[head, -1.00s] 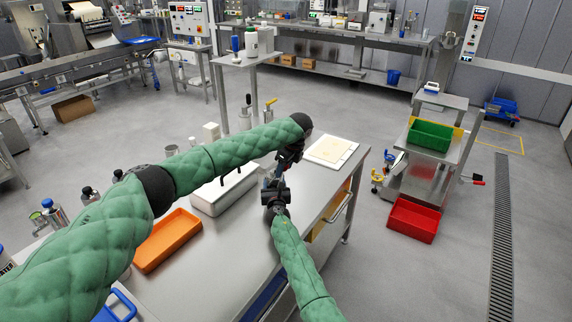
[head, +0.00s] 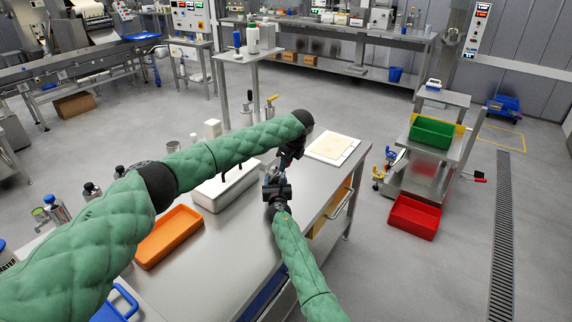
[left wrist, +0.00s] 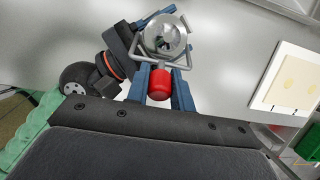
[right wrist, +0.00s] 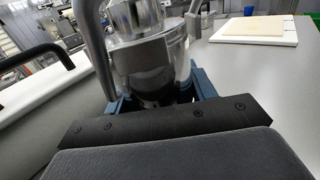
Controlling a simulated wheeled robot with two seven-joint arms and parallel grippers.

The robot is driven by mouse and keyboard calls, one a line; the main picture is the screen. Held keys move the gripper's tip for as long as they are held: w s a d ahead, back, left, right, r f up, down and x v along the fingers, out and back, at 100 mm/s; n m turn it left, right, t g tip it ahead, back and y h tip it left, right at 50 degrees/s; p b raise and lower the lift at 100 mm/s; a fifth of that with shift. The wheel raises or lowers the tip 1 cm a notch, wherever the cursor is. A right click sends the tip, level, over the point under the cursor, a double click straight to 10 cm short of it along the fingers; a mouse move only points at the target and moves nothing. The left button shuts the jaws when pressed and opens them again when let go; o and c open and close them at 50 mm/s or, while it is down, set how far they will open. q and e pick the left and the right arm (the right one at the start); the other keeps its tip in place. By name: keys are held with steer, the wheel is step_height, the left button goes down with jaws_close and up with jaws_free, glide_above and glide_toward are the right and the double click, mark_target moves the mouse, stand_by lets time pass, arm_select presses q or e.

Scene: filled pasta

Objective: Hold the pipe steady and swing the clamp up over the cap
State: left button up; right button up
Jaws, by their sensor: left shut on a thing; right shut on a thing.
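In the left wrist view, my left gripper (left wrist: 160,90) is shut on the red grip (left wrist: 160,83) of the clamp. The clamp's wire loop (left wrist: 188,62) runs from this grip to the metal pipe and cap (left wrist: 165,35), seen from above. In the right wrist view, my right gripper (right wrist: 158,95) is shut on the shiny pipe (right wrist: 150,62). Wire shows on both sides of it. I cannot tell whether the loop sits over the cap. In the head view, my left gripper (head: 284,162) and right gripper (head: 273,178) meet above the table, largely hiding the pipe.
On the steel table (head: 215,275) are an orange tray (head: 168,238), a white container (head: 225,188) with black handles and a white board (head: 333,147) with yellow sheets. Several bottles stand at the left. Bare table lies between the orange tray and my right arm.

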steer(key=shift+c, duration=1.3)
arm_select(q)
steer(key=shift+f, duration=0.15)
arm_select(e)
steer(key=shift+s+f, duration=0.1)
steer(key=shift+f, duration=0.25)
arm_select(q)
steer(key=shift+w+a+r, duration=0.35)
steer(key=shift+w+a, duration=0.05)
steer(key=shift+a, duration=0.15)
steer(key=shift+w+a+r, duration=0.35)
steer(key=shift+a, duration=0.2)
arm_select(e)
steer(key=shift+f, duration=0.15)
arm_select(q)
steer(key=shift+w+a, duration=0.85)
steer(key=shift+a, duration=0.3)
steer(key=o, duration=0.9)
steer(key=shift+r, duration=0.1)
